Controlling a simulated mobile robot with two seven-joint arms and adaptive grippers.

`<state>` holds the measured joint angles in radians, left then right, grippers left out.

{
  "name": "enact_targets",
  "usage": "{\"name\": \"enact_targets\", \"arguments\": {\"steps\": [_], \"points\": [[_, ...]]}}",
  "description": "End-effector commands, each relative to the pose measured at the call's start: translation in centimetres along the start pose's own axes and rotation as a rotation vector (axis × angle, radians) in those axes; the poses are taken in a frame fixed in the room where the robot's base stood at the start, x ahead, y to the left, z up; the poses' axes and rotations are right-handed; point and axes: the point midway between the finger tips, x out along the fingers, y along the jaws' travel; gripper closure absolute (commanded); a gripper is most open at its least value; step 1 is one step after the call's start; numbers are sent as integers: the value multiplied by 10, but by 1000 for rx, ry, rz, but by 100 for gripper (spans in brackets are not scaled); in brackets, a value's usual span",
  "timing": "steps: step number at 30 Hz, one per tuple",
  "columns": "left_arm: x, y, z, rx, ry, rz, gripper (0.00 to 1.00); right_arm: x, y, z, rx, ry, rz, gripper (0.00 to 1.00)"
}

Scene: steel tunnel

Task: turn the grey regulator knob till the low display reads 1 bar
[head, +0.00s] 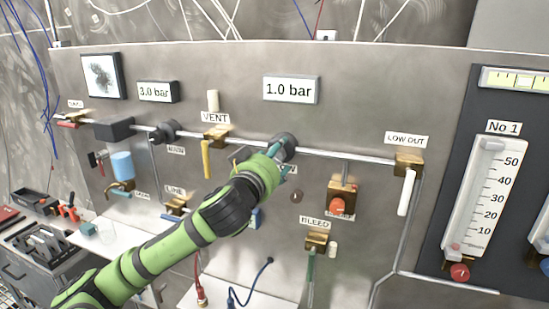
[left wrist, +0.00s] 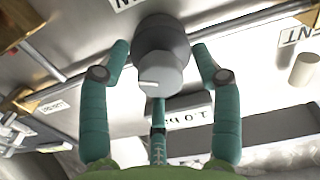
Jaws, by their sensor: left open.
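The grey regulator knob (left wrist: 160,74) sits on a dark round body in the left wrist view, with a pale pointer line on its face. In the head view the knob (head: 284,144) is partly hidden by my left gripper (head: 276,158). My left gripper (left wrist: 161,60) is open; its teal fingers stand around the knob with visible gaps at both sides. The display (head: 290,89) above the knob reads 1.0 bar. Another display (head: 157,92) to its left reads 3.0 bar. My right gripper is not in view.
A pipe (head: 340,154) runs across the steel panel. A yellow vent lever (head: 206,158) is left of the knob; a red-orange knob (head: 337,206) and a white low out lever (head: 405,192) are to the right. A bleed valve (head: 316,240) is below.

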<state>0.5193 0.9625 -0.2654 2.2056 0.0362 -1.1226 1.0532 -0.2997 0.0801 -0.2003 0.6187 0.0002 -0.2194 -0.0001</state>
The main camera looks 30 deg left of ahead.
Motion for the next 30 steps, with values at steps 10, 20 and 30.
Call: {"name": "enact_targets", "arguments": {"steps": [10, 20, 30], "points": [[-47, 0, 1, 2, -2, 3, 36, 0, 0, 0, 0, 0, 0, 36], [-74, 0, 1, 0, -2, 0, 36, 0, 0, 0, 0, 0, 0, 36], [-74, 1, 0, 59, 1, 3, 36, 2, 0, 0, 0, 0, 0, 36]]}}
